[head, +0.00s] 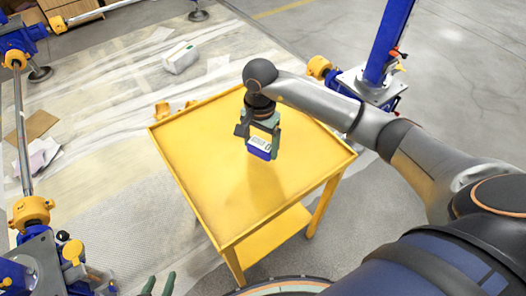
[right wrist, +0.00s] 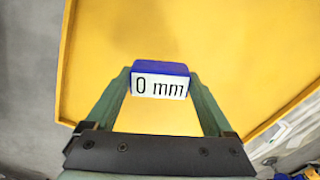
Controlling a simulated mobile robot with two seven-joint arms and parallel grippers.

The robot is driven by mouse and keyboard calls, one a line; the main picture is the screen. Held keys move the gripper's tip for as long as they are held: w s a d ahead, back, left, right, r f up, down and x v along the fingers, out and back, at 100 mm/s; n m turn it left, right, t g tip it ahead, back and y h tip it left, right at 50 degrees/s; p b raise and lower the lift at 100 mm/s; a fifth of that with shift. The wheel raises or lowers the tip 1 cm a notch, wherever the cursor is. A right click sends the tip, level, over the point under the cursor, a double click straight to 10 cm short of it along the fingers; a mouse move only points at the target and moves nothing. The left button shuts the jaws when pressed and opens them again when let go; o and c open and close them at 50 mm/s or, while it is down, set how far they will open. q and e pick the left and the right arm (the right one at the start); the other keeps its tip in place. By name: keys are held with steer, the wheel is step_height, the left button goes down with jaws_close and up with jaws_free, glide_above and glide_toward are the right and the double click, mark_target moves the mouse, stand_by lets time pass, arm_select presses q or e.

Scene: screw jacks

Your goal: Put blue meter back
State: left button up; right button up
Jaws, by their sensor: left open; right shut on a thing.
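The blue meter (head: 259,152) is a small blue block with a white display face. In the right wrist view the blue meter (right wrist: 161,80) reads "0 mm". My right gripper (head: 261,142) is shut on it, with one green finger on each side; the right gripper (right wrist: 161,92) also shows in the wrist view. The meter is held over the yellow table (head: 205,180); its height above the top is hard to tell. My left gripper (head: 158,286) shows only its green fingertips at the bottom edge of the head view, apart and empty.
The yellow table has a raised rim, a lower shelf (head: 275,235) and an otherwise bare top. Blue screw jacks with yellow collars stand at the left (head: 32,212) and at the upper right (head: 385,50). A white packet (head: 180,57) lies on the sheeted floor behind the table.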

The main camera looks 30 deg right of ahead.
mark_target(263, 153)
steer(key=shift+s+d+f, duration=0.1)
steer(key=shift+d+f, duration=0.2)
steer(key=shift+f, duration=1.55)
steer(key=shift+f, duration=0.15)
steer(key=o, duration=1.4)
steer(key=shift+o, duration=0.2)
step_height(263, 153, up, 12)
steer(key=shift+r+p, duration=0.15)
steer(key=shift+p, duration=0.15)
